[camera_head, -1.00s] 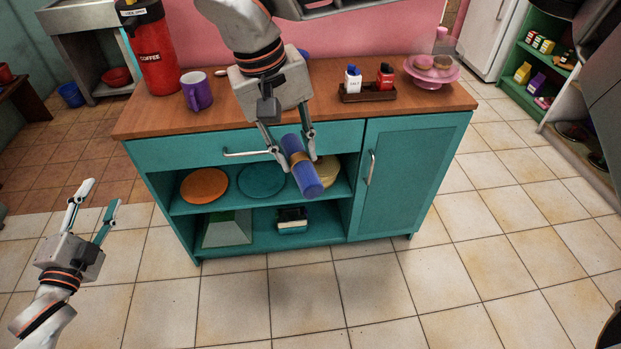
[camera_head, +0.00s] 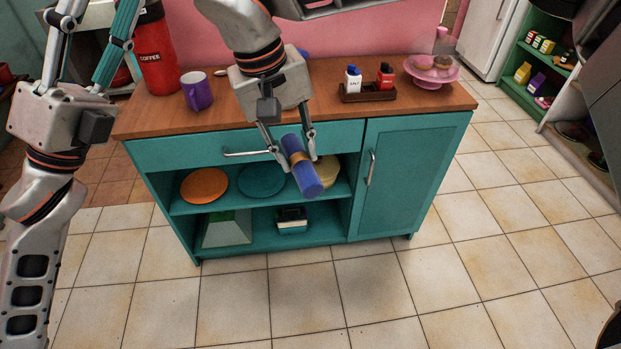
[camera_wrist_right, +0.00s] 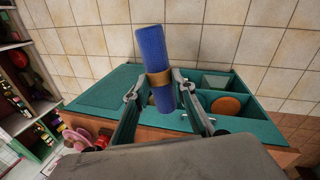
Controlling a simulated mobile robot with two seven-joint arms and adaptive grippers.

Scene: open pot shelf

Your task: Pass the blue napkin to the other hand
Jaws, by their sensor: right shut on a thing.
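The blue napkin (camera_head: 311,182) is rolled up with a tan ring around its middle. My right gripper (camera_head: 295,150) is shut on it and holds it tilted in the air, in front of the teal cabinet's open shelves. In the right wrist view the napkin (camera_wrist_right: 151,46) stands between the two fingers, with the ring at finger level and its long end pointing away. My left gripper (camera_head: 98,12) is raised at the upper left, fingers pointing up and spread apart. It is empty and well apart from the napkin.
The cabinet's wooden top (camera_head: 290,108) carries a purple mug (camera_head: 197,92), a red coffee dispenser (camera_head: 157,60), a salt-and-pepper tray (camera_head: 368,93) and a pink cake stand (camera_head: 431,77). Plates, including an orange one (camera_head: 204,186), lie on the shelf. The tiled floor in front is clear.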

